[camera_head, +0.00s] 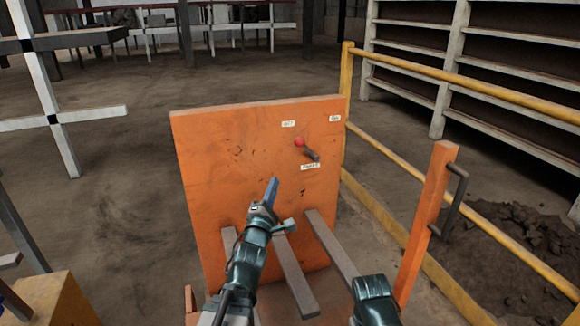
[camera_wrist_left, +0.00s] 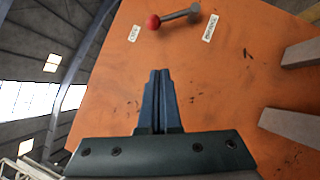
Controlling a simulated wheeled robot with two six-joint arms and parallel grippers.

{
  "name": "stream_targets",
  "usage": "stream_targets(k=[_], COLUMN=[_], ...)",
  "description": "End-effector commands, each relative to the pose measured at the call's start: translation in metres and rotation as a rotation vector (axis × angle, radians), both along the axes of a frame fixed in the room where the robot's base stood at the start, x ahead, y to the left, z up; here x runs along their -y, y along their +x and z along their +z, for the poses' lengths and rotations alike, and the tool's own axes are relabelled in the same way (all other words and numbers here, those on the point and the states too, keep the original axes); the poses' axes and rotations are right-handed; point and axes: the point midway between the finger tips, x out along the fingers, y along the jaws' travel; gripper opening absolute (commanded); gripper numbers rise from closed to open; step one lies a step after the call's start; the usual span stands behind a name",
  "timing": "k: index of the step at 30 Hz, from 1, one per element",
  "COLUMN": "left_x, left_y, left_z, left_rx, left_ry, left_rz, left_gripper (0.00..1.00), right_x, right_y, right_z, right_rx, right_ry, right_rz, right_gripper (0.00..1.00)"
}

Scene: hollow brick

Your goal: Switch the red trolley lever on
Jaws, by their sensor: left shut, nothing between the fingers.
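The trolley lever has a red knob (camera_head: 299,142) on a short dark grey arm (camera_head: 311,154), mounted on the orange panel (camera_head: 215,170). The knob points up and left, nearer the upper-left label (camera_head: 288,124) than the "On" label (camera_head: 335,118). My left gripper (camera_head: 273,185) is shut and empty, below and left of the lever, apart from it. In the left wrist view the shut blue fingers (camera_wrist_left: 158,95) point toward the panel, with the red knob (camera_wrist_left: 153,22) beyond their tips. Of my right arm only a teal part shows at the bottom; its fingers are hidden.
Grey bars (camera_head: 330,243) stick out from the panel's lower part. An orange post with a dark handle (camera_head: 450,200) stands at the right. A yellow railing (camera_head: 470,90) runs behind it. The space before the lever looks clear.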

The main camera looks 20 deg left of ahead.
Motion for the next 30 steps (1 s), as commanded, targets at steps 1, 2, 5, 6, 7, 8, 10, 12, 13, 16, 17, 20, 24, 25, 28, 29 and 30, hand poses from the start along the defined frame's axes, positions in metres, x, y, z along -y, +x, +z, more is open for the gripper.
stream_targets(k=[1,2,5,6,7,8,10,12,13,16,17,20,24,25,28,29,30], left_x=[-0.001,-0.002,-0.002,-0.002,-0.002,-0.002,-0.002,-0.002,-0.002,-0.002,-0.002,-0.003,-0.005,-0.006,-0.007,-0.007,-0.008], left_y=[-0.001,-0.001,-0.002,-0.002,-0.002,-0.002,-0.002,-0.002,-0.001,0.006,0.009,0.025,0.054,0.060,0.080,0.085,0.092], left_z=[-0.002,-0.001,0.001,0.002,0.002,0.002,0.002,0.002,0.002,0.004,0.005,0.011,0.019,0.020,0.026,0.027,0.029], left_rx=[0.016,0.021,0.029,0.030,0.030,0.029,0.028,0.028,0.028,0.027,0.027,0.026,0.026,0.026,0.026,0.026,0.026], left_ry=[-0.012,-0.018,-0.026,-0.027,-0.027,-0.026,-0.026,-0.026,-0.026,-0.027,-0.027,-0.028,-0.026,-0.026,-0.027,-0.027,-0.026], left_rz=[-0.005,-0.008,-0.011,-0.012,-0.012,-0.011,-0.011,-0.011,-0.011,-0.011,-0.011,-0.011,-0.011,-0.011,-0.010,-0.010,-0.010], left_gripper=[0.00,0.00,0.00,0.00,0.00,0.00,0.00,0.00,0.00,0.00,0.00,0.00,0.00,0.00,0.00,0.00,0.00], right_x=[0.000,0.000,0.000,0.000,0.000,0.000,0.000,0.000,0.000,0.000,0.000,0.000,0.001,0.001,0.001,0.001,0.001], right_y=[0.000,0.000,0.000,0.000,0.000,0.000,0.000,0.000,0.000,0.000,0.000,0.000,0.000,0.000,0.000,0.000,0.000], right_z=[-0.005,-0.005,-0.005,-0.004,-0.004,-0.004,-0.004,-0.004,-0.004,-0.001,0.000,0.005,0.014,0.015,0.021,0.022,0.024], right_rx=[0.000,0.000,0.000,0.000,0.000,0.000,0.000,0.000,0.000,0.000,0.000,0.000,0.000,0.000,0.000,0.000,0.000], right_ry=[0.000,0.000,0.000,0.000,0.000,0.000,0.000,0.000,0.000,0.000,-0.001,-0.001,-0.002,-0.002,-0.004,-0.004,-0.004], right_rz=[0.000,0.000,0.000,0.000,0.000,0.000,0.000,0.000,0.000,0.000,0.000,-0.001,-0.003,-0.003,-0.005,-0.005,-0.005], right_gripper=[0.50,0.50,0.50,0.50,0.50,0.50,0.50,0.50,0.50,0.50,0.50,0.50,0.50,0.50,0.50,0.50,0.50])
